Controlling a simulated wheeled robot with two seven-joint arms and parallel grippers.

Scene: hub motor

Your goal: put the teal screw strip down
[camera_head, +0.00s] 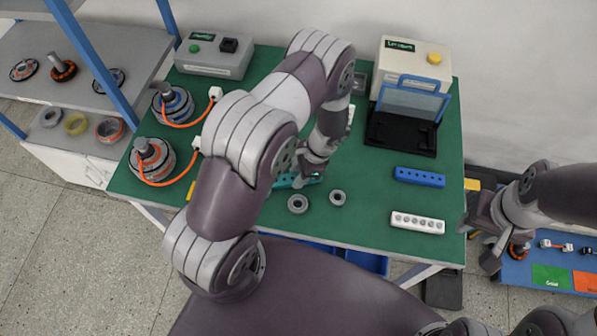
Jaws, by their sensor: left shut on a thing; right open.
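The teal screw strip (286,182) is at the front middle of the green table (370,215), partly hidden behind my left arm and gripper. My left gripper (308,178) is shut on the strip, low over the table. I cannot tell whether the strip touches the tabletop. My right gripper (480,245) is open and empty, off the table's right front corner.
Two grey rings (298,204) lie just in front of the strip. A blue strip (419,177) and a white strip (417,222) lie to the right. Hub motors (152,160) with orange cables stand left. A black fixture (402,130) with a blue-framed lid stands behind.

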